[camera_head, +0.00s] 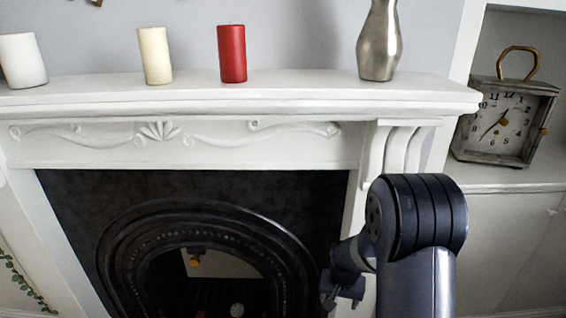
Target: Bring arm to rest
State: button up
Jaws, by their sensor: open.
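My arm rises at the lower right of the head view, in front of the right side of the white fireplace. Its dark end, my gripper (343,290), hangs left of the large ribbed joint, low in front of the right edge of the black fireplace insert. The gripper is small in the picture and partly covered by my own arm links. Its jaws are open, and I see nothing held between them.
A white mantelpiece (250,92) spans the view above my gripper. On it stand a white candle (22,60), a cream candle (155,55), a red candle (232,53) and a silver vase (380,42). A clock (505,120) sits on the right ledge. The black fireplace (200,225) lies behind.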

notch_tip(320, 180, up, 21)
jog(key=s+n+p, duration=0.1)
jog(key=n+p, duration=0.1)
jog(key=p, duration=1.8)
jog(key=shift+s+r+p, duration=0.15)
jog(key=shift+s+p, duration=0.25)
